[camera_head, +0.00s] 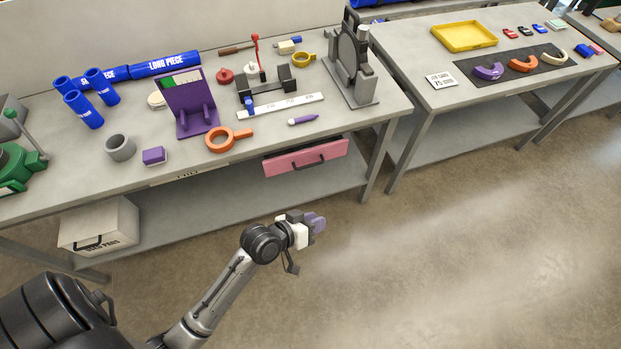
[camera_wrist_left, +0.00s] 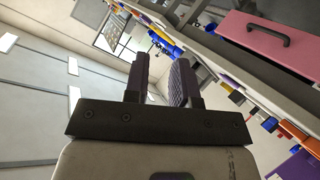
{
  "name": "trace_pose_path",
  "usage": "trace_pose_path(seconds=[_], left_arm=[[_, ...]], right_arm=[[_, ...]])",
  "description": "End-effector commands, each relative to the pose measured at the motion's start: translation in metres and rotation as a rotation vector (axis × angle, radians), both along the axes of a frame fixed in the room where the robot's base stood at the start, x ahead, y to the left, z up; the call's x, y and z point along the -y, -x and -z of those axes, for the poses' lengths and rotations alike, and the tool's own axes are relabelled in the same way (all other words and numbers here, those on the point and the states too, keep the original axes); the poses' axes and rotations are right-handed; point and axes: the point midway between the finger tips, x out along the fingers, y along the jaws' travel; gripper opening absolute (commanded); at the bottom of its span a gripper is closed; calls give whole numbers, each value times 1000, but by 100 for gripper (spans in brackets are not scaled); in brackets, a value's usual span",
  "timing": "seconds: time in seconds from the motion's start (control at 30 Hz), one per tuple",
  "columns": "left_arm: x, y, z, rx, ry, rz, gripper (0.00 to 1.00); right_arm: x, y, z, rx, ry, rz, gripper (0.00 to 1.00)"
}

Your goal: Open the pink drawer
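The pink drawer (camera_head: 305,158) hangs under the near edge of the grey workbench, with a dark bar handle (camera_head: 308,161) across its front. It looks shut or nearly so. In the left wrist view the pink drawer front (camera_wrist_left: 285,48) is at the upper right, with its dark handle (camera_wrist_left: 268,34). My left gripper (camera_head: 316,222) is in front of and below the drawer, apart from the handle. In the left wrist view its two purple-padded fingers (camera_wrist_left: 160,82) stand apart with nothing between them. My right gripper is not in view.
The workbench (camera_head: 350,120) holds a purple stand (camera_head: 190,105), an orange ring tool (camera_head: 222,138) and blue pipes (camera_head: 165,64). A white box (camera_head: 98,228) sits on the lower shelf at left. The floor (camera_head: 430,250) right of my left arm is clear.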

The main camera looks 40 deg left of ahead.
Motion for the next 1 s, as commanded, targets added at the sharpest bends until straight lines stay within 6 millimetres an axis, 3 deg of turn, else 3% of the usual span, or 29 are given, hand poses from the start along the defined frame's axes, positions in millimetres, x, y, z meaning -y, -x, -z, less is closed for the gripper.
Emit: trace_pose_path(seconds=[0.03, 0.3, 0.6, 0.8, 1.0], left_arm=[[-4, -16, 35, 49, 52, -38, 24], [-38, -81, 104, 308, 340, -273, 24], [-93, -127, 187, 555, 639, -591, 24], [-123, -140, 234, 666, 782, -781, 24], [-141, -144, 263, 725, 859, -904, 24]], right_arm=[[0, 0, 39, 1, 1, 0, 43], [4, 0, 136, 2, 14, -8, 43], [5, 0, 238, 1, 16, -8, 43], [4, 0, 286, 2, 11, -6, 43], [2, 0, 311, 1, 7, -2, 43]])
